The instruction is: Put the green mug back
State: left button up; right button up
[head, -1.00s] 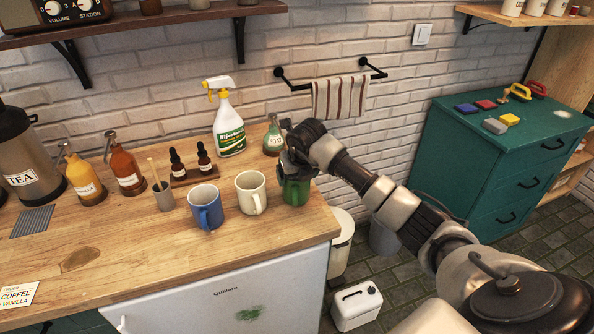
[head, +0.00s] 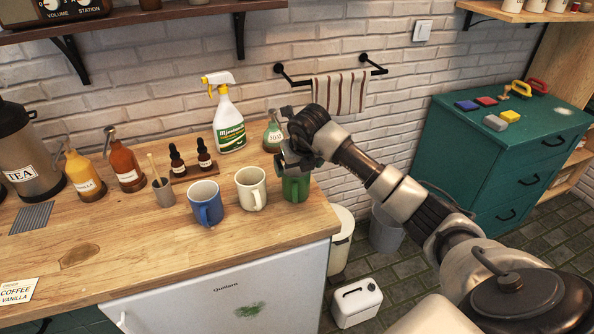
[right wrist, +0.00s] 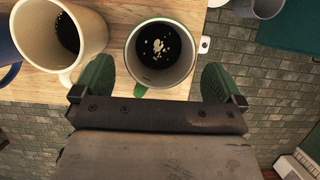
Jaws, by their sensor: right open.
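The green mug (head: 296,190) stands upright on the wooden counter (head: 150,236), at the right end of a row of mugs. In the right wrist view the mug (right wrist: 187,82) has dark liquid with pale flecks inside and its green handle faces my gripper. My right gripper (head: 288,160) is just above and beside the mug in the head view, hiding part of its rim. In the right wrist view my right gripper (right wrist: 156,85) is open, with one green finger pad on each side of the mug's near part. My left gripper is out of view.
A cream mug (head: 250,189) stands close to the left, and a blue mug (head: 206,206) beyond it. A soap bottle (head: 273,136) and a spray bottle (head: 228,122) stand behind. The counter's right edge is close to the green mug.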

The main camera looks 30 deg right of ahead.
jog(key=b+v, duration=0.1)
jog(key=v, duration=0.8)
